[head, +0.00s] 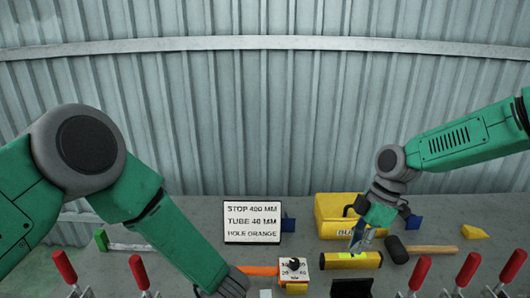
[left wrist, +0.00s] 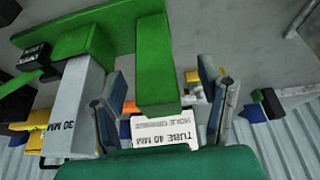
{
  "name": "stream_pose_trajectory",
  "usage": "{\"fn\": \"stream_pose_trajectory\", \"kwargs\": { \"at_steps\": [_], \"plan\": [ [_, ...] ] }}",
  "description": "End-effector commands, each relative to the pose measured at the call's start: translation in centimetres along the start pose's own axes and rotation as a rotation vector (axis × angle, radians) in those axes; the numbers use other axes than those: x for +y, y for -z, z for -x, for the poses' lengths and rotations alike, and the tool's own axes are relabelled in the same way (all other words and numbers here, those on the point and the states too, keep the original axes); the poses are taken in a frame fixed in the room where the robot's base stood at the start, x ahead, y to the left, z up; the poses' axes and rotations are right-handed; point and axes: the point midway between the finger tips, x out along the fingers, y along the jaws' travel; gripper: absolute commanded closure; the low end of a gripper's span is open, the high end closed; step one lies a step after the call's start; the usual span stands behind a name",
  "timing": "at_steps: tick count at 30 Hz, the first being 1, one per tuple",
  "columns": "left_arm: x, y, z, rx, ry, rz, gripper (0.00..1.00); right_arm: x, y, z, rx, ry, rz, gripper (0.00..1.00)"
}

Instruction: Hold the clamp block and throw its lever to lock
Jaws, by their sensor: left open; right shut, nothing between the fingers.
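In the left wrist view my left gripper (left wrist: 160,112) is open, its two fingers on either side of a green upright block (left wrist: 155,65) that joins a green bar; I cannot tell whether they touch it. I cannot tell for sure that this is the clamp block. In the head view the left arm reaches down to the bottom edge, where its fingers are hidden. Several red lever handles (head: 138,271) stand along the bottom edge. My right gripper (head: 357,242) is shut and empty, pointing down just above a yellow level (head: 353,260).
A grey piece marked 30 MM (left wrist: 73,112) lies beside my left gripper. A sign (head: 252,222), a yellow case (head: 338,214), a mallet (head: 420,249), a white dial block (head: 294,267) and a green-and-grey clamp tool (head: 125,246) are on the bench. A corrugated wall closes the back.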

Motion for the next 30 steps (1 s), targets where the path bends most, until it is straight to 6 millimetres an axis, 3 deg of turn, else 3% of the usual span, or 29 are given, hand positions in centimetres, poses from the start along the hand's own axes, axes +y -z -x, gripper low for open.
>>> {"fn": "stream_pose_trajectory", "kwargs": {
  "at_steps": [9, 18, 26, 28, 30],
  "plan": [
    [0.0, 0.1, 3.6, -0.002, -0.001, -0.003, 0.38, -0.4, 1.0, 3.0, 0.0, 0.001, 0.0, 1.0],
    [0.0, 0.0, 5.7, -0.001, -0.001, -0.002, 0.38, -0.5, 1.1, 3.3, 0.0, 0.001, 0.0, 1.0],
    [0.0, -0.1, 5.8, -0.002, 0.0, -0.001, 0.38, -0.5, 1.1, 3.3, 0.0, 0.001, 0.0, 1.0],
    [0.0, -0.1, 5.8, -0.002, 0.0, -0.001, 0.17, -0.5, 1.1, 3.3, 0.0, 0.001, 0.0, 1.0],
    [0.0, -0.1, 5.8, -0.001, 0.0, -0.001, 0.14, -0.5, 1.1, 3.3, 0.0, 0.001, 0.0, 1.0]
  ]
}}
